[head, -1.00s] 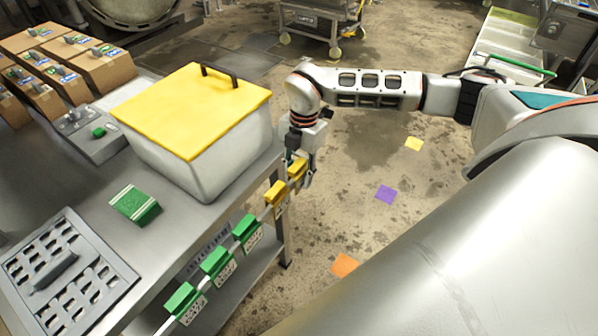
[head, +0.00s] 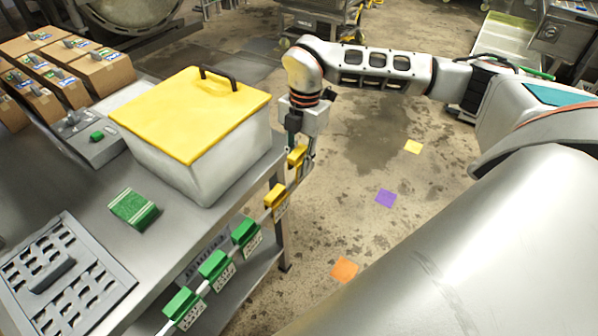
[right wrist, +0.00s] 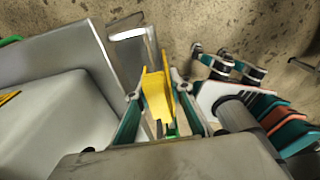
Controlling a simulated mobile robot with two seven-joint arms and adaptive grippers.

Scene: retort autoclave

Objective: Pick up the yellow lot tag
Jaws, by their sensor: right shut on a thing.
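A yellow lot tag (head: 297,155) is between the fingers of my right gripper (head: 301,168), just past the table's right corner. In the right wrist view the yellow tag (right wrist: 157,95) stands between the two fingers of the right gripper (right wrist: 160,105), which are shut on it. A second yellow tag (head: 276,196) with a white printed label hangs on the rail just below and left of the held one. I cannot tell whether the held tag is fully clear of the rail. My left gripper is not in view.
Three green tags (head: 215,265) hang along the rail on the table's front edge. A white bin with a yellow lid (head: 190,110) stands on the table (head: 175,222) left of the gripper.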

